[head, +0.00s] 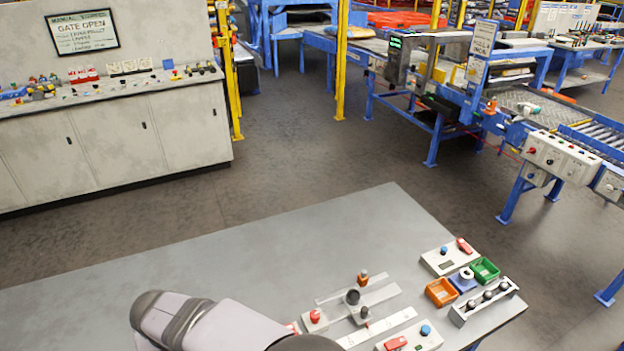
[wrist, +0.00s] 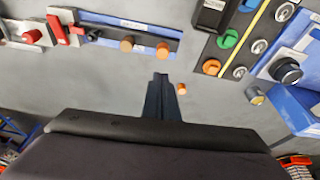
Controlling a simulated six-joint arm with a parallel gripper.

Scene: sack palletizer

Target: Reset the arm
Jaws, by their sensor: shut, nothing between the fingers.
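My gripper (wrist: 161,80) shows in the wrist view as dark fingers held together, with nothing between them. It points toward a grey surface fitted with controls. A small orange-tipped part (wrist: 181,89) appears just right of the fingertips; I cannot tell whether they touch. My arm (head: 205,318) reaches in at the bottom of the head view, over the grey table (head: 230,265). The gripper itself is not visible in the head view.
In the wrist view, a blue strip with orange knobs (wrist: 128,44), a red lever (wrist: 57,28), a green knob (wrist: 228,39) and a black dial (wrist: 287,71) lie ahead. In the head view, orange (head: 441,292) and green (head: 485,270) bins stand at the table's right; its left-middle is clear.

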